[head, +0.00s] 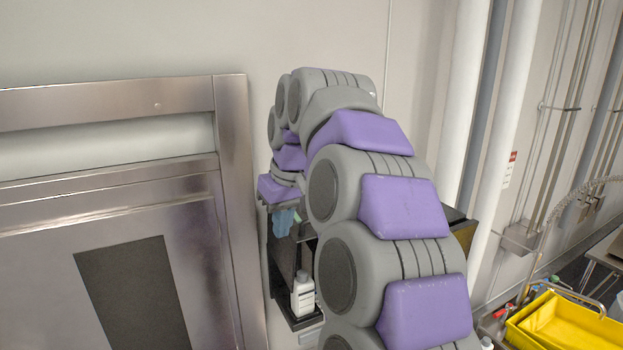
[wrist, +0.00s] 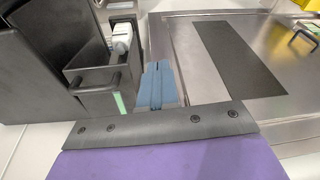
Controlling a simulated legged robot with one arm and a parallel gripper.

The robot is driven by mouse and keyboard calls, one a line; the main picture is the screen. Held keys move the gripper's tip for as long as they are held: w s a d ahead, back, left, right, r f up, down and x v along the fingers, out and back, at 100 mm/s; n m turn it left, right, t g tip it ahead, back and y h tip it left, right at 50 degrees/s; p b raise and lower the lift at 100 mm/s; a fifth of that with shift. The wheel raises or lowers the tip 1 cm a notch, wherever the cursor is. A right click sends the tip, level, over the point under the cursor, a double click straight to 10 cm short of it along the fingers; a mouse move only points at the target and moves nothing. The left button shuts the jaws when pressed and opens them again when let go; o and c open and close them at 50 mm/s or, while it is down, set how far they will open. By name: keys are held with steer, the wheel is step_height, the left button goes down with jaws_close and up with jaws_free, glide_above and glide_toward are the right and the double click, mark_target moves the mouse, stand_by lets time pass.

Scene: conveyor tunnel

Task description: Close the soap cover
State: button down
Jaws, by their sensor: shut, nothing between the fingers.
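The soap unit is a dark wall-mounted holder (head: 292,318) with a white bottle (head: 303,292) standing in it. In the wrist view the holder (wrist: 92,60) shows an open top, a bar handle and the white bottle (wrist: 121,38) inside. A dark panel (wrist: 28,75) at the left of the wrist view may be the soap cover, standing away from the bottle; I cannot tell for sure. My gripper has blue fingers (head: 284,222), pressed together and empty. In the wrist view the fingers (wrist: 157,88) are beside the holder, on its right. My arm hides part of the unit in the head view.
A metal door (head: 50,250) with a dark inset panel stands left of the unit. White vertical pipes (head: 505,130) run along the wall on the right. A yellow tub (head: 565,328) is at the lower right. A green strip (wrist: 119,102) shows near the holder.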

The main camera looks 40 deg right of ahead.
step_height(320, 180, up, 12)
steer(key=f+m+t+p, duration=0.1)
steer(key=m+p, duration=0.1)
steer(key=p, duration=0.4)
glide_above(300, 232)
steer(key=s+d, duration=0.3)
steer(key=shift+h, duration=0.5)
steer(key=b+x, duration=0.2)
steer(key=x, duration=0.1)
steer(key=b+x, duration=0.3)
steer(key=d+b+x, duration=0.1)
steer(key=b+x, duration=0.1)
steer(key=x, duration=0.2)
steer(key=shift+w+b, duration=0.15)
steer(key=shift+b, duration=0.2)
steer(key=shift+s+a+f, duration=0.2)
steer(key=shift+s+a, duration=0.35)
steer(key=shift+s+f, duration=0.1)
steer(key=shift+f, duration=0.4)
steer(key=shift+s+d+f+p, duration=0.25)
steer(key=shift+d+f+p, duration=0.1)
steer(key=shift+f, duration=0.25)
